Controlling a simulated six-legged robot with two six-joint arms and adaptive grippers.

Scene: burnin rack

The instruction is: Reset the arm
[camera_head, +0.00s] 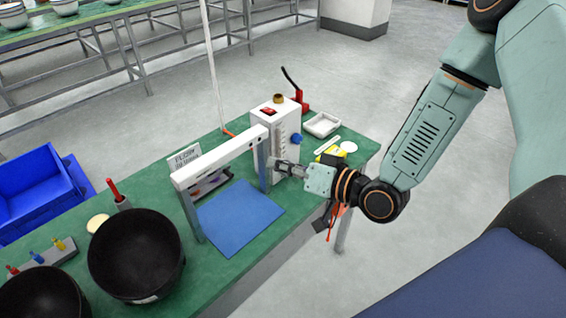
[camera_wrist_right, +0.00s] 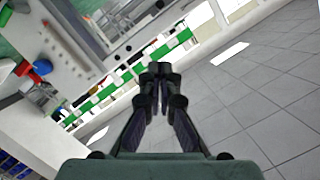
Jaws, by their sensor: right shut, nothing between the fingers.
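My right arm comes in from the upper right in the head view. Its gripper (camera_head: 278,162) is at the white box-shaped device (camera_head: 284,118) on the green table, close to its lower front side. I cannot tell whether they touch. In the right wrist view the gripper (camera_wrist_right: 160,70) has its fingertips together, with nothing between them. My left gripper is not in view.
A white gantry frame (camera_head: 222,158) stands over a blue mat (camera_head: 240,216), beside the gripper. Black bowls (camera_head: 136,252), a red-handled tool (camera_head: 115,192), a white tray (camera_head: 322,125) and a blue crate (camera_head: 28,178) are near. Open floor lies right of the table.

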